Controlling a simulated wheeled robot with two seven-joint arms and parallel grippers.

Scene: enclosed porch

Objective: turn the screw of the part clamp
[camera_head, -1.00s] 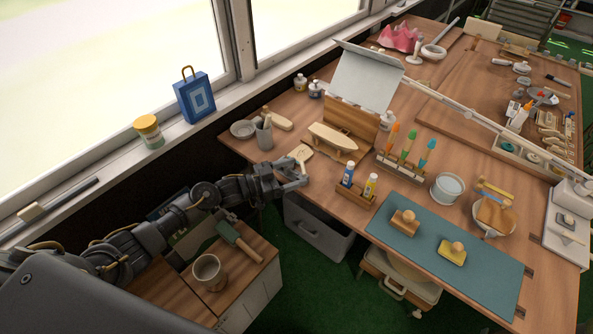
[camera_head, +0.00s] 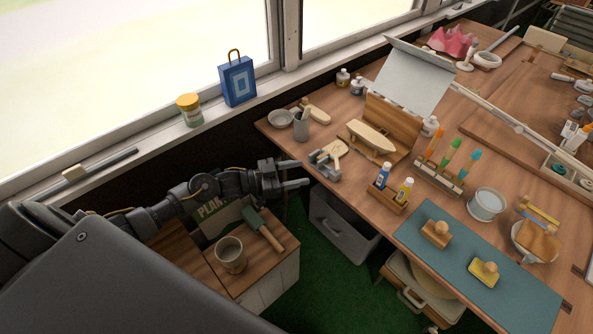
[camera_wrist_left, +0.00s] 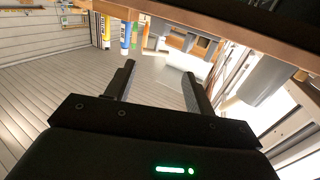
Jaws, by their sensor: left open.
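The part clamp (camera_head: 322,166) is a small grey device at the near left edge of the workbench, with a pale wooden piece (camera_head: 336,148) at it. Its screw is too small to make out clearly. My left gripper (camera_head: 304,173) is open and empty, just left of the clamp and apart from it, its fingers pointing toward it. My right gripper is not in view.
Behind the clamp are a grey cup (camera_head: 301,126), a dish (camera_head: 281,118) and a wooden boat hull (camera_head: 372,137). A paint bottle rack (camera_head: 386,197) stands to its right. Below my left arm a low cabinet holds a mug (camera_head: 230,254) and a green-headed mallet (camera_head: 262,230).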

